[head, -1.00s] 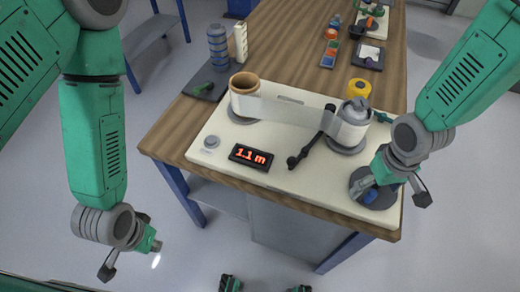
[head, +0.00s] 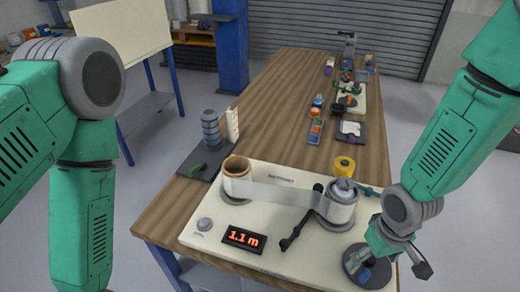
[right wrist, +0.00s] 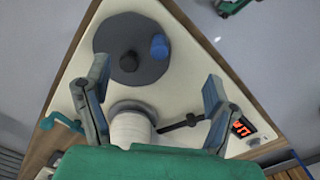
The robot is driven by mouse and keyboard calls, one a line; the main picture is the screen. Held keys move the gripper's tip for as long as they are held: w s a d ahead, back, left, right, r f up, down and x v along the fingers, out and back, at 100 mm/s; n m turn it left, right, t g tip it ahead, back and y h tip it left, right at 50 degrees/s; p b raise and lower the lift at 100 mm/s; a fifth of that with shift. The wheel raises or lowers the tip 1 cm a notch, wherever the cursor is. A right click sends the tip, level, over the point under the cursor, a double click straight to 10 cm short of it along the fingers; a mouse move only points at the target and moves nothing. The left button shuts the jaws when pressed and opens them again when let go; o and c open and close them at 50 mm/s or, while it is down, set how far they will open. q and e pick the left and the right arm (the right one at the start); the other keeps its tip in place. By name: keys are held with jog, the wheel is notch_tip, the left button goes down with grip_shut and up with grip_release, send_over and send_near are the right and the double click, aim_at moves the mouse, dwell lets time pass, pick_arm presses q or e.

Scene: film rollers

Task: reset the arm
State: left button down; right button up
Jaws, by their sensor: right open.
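My right gripper (head: 372,262) is over the right front corner of the cream film-winding board (head: 205,240). In the right wrist view the right gripper (right wrist: 158,82) has its two fingers wide apart with nothing held between them. Below them is a dark round disc (right wrist: 108,38) with a black knob and a blue peg (right wrist: 159,46). The disc also shows in the head view (head: 352,272), partly behind the gripper. My left arm (head: 82,225) hangs at the left of the head view, and its gripper is out of frame.
Film runs from a brown-rimmed roller (head: 237,186) to a white roll (head: 340,206). A black crank (head: 300,222) and a display (head: 243,240) reading 1.1 m are on the board. A yellow roll (head: 344,166) stands behind. The wooden table (head: 285,130) has bare stretches.

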jog(key=s+d+f+m, duration=0.1)
jog(key=s+d+f, duration=0.2)
jog(key=s, duration=0.4)
jog(key=s+d+f+m, duration=0.2)
jog(key=s+f, duration=0.1)
jog(key=s, duration=0.4)
jog(key=s+d+f+m, duration=0.1)
jog(key=s+d+f, duration=0.2)
jog(key=s, duration=0.4)
jog(key=w+a+f+n+b, duration=0.1)
jog(key=w+f+b, duration=0.2)
jog(key=f+b, duration=1.2)
jog(key=shift+a+t, duration=0.3)
jog(key=shift+a, duration=0.05)
jog(key=shift+w+r, duration=0.1)
jog(key=shift+w, duration=0.1)
